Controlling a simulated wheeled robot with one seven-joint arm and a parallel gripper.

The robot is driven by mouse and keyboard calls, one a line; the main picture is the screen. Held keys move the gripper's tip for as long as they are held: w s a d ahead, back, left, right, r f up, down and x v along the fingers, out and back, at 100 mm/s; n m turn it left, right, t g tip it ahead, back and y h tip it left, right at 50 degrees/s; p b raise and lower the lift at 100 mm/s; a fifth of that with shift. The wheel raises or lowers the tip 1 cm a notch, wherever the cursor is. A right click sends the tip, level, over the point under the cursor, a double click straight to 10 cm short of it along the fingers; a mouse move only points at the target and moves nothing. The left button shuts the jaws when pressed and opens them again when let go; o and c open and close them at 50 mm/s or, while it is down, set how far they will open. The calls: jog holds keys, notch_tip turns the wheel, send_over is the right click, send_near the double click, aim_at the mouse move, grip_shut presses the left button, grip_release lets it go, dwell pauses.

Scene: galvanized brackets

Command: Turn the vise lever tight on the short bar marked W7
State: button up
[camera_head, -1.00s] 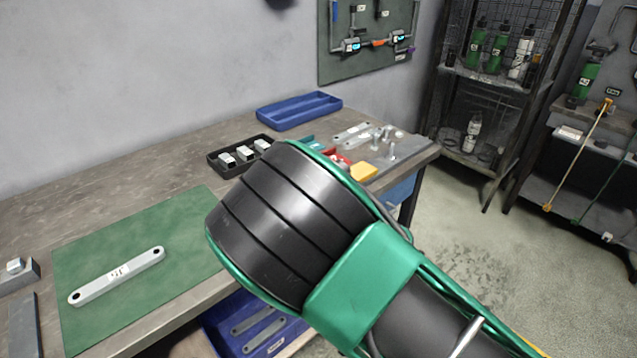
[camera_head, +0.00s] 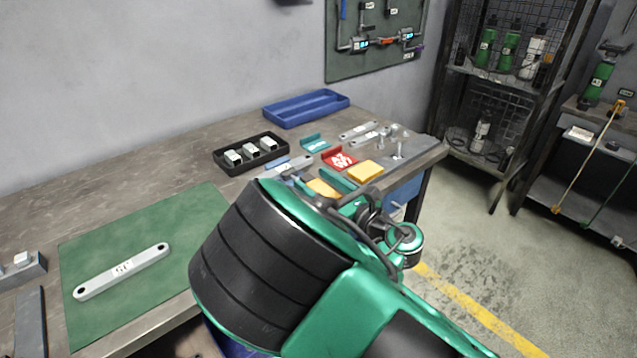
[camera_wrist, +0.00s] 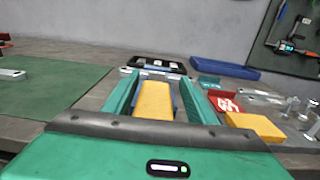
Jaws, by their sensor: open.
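My gripper (camera_wrist: 156,78) is open, its two green fingers reaching over the bench. A yellow block (camera_wrist: 154,98) shows between the fingers; I cannot tell whether they touch it. A short grey bar with pale labels (camera_head: 292,164) lies just beyond the fingers, partly hidden by my gripper in the head view. Its marking is too small to read. A longer grey bar (camera_head: 122,271) with a hole at each end and an unreadable label lies on the green mat (camera_head: 185,222). I cannot make out the vise or its lever for sure.
A black tray (camera_head: 228,170) holds pale blocks, with a blue tray (camera_head: 306,108) behind. A red holder (camera_head: 340,160), another yellow block (camera_head: 364,173) and upright metal posts (camera_head: 400,147) crowd the bench's right end. A grey block (camera_head: 24,268) sits at far left.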

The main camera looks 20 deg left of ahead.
jog(key=v, duration=1)
jog(key=shift+d, duration=0.35)
jog(key=shift+s, duration=0.1)
